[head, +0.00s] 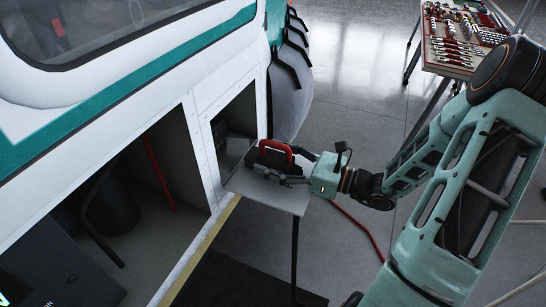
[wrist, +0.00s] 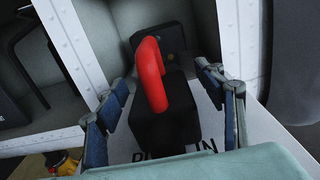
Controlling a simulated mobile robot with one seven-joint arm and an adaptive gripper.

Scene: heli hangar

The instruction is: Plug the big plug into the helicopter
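The big plug (head: 270,155) is a black block with a red handle, standing on a small grey shelf (head: 272,195) at the helicopter's (head: 130,100) side opening. In the wrist view the plug (wrist: 165,118) fills the middle, its red handle arching over it. A dark socket plate (wrist: 172,40) shows behind the handle, inside the opening; the handle partly covers it. My gripper (head: 281,167) reaches in from the right. In the wrist view my gripper (wrist: 162,78) has its fingers spread on either side of the plug, with a visible gap at least on the left.
A larger open bay (head: 130,200) lies left of the socket opening, with a dark box (head: 55,265) in it. A red cable (head: 360,225) runs along the floor. The floor behind the shelf is clear.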

